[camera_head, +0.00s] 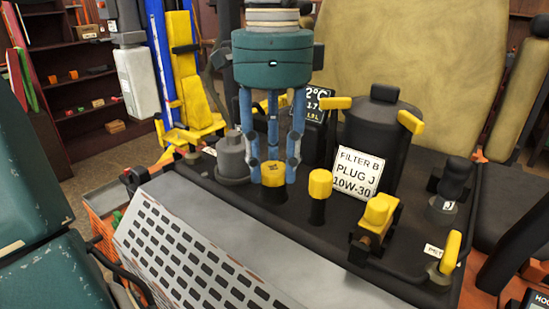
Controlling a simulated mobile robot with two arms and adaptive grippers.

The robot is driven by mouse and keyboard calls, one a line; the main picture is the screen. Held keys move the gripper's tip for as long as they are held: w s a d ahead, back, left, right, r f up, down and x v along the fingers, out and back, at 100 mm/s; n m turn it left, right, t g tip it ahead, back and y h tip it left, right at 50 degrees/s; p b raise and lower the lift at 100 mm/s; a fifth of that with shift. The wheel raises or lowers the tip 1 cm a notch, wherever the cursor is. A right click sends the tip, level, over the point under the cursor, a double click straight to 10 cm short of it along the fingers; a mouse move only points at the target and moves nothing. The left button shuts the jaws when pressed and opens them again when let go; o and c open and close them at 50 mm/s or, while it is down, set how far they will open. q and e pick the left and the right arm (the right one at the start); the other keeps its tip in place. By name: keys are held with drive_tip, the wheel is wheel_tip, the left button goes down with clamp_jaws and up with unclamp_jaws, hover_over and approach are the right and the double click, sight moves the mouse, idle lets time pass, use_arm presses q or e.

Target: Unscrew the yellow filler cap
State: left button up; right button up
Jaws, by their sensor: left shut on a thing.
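My left gripper (272,172) points down in the middle of the head view, with a teal body and blue fingers. Its fingers are shut around a yellow cap (273,175), taken here as the filler cap. The cap sits upright on a black neck (272,195), and the fingers hide part of its sides. I cannot tell whether its thread is engaged. A second yellow cap (320,183) stands on a black stem just to the right, apart from the fingers. My right gripper is not in view.
A black canister (383,125) with yellow lugs and a label (357,174) stands behind right. A grey knob (232,158) is close on the left. A yellow-handled valve (378,215) stands front right. A slotted grey panel (205,250) slopes down in front.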

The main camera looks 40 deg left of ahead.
use_arm(q)
drive_tip(key=n, duration=0.3)
drive_tip(key=shift+s+f, duration=0.1)
drive_tip(key=shift+s, duration=0.05)
drive_tip(key=o, duration=1.2)
drive_tip(key=shift+o, duration=0.2)
drive_tip(key=shift+s, duration=0.15)
